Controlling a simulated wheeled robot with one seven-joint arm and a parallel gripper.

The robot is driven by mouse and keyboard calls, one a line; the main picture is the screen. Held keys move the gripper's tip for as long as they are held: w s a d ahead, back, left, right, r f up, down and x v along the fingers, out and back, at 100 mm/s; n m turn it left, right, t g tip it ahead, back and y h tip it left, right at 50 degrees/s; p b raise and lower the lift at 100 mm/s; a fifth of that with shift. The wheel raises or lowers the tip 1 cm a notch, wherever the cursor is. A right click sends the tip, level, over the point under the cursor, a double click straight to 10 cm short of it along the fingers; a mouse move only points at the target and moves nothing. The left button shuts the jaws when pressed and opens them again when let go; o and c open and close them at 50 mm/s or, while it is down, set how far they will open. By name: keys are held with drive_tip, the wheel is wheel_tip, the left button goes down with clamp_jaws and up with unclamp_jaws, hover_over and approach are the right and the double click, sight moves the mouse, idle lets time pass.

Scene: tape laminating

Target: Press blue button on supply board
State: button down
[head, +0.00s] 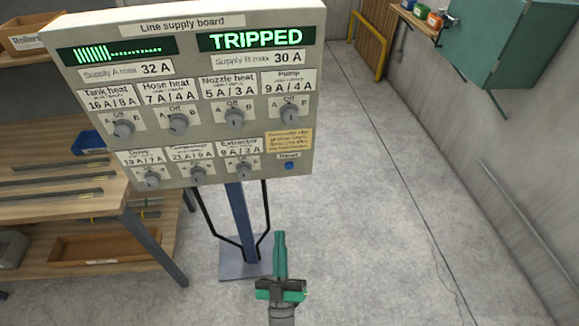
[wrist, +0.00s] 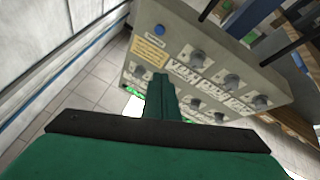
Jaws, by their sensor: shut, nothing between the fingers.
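The line supply board (head: 180,70) is a beige panel on a blue post, with several grey knobs and a green display reading TRIPPED (head: 256,38). The blue button (head: 289,166) sits at the board's lower right, under a yellow note. The board shows tilted in the wrist view (wrist: 215,45), with the blue button (wrist: 159,29) near its upper left end. My green gripper (head: 280,236) is shut and empty, below the board and the button in the head view. Its closed fingers (wrist: 164,80) show in the wrist view, apart from the button.
A wooden workbench with shelves (head: 60,205) stands at the left, close to the board. A teal cabinet (head: 505,55) and a small shelf with coloured items hang on the right wall. The concrete floor (head: 390,220) right of the board is clear.

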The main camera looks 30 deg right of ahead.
sight(289, 166)
drive_tip(key=w+d+r+m+h, duration=0.2)
drive_tip(key=w+d+r+h, duration=0.3)
drive_tip(key=d, duration=0.2)
drive_tip(key=shift+w+d+g+h, duration=0.15)
drive_tip(key=shift+w+g+h, duration=0.15)
drive_tip(key=shift+w+h, duration=0.1)
drive_tip(key=shift+w, duration=0.1)
drive_tip(key=w+d, duration=0.2)
drive_tip(key=w, duration=0.6)
drive_tip(key=shift+d, duration=0.35)
drive_tip(key=shift+w, duration=0.15)
idle(1.5)
drive_tip(key=shift+w+d, duration=0.15)
drive_tip(key=shift+w, duration=0.2)
drive_tip(key=shift+w+d, duration=0.1)
drive_tip(key=shift+w, duration=0.3)
idle(1.1)
drive_tip(key=shift+s, duration=0.15)
drive_tip(key=shift+s+a, duration=0.25)
drive_tip(key=shift+s, duration=0.4)
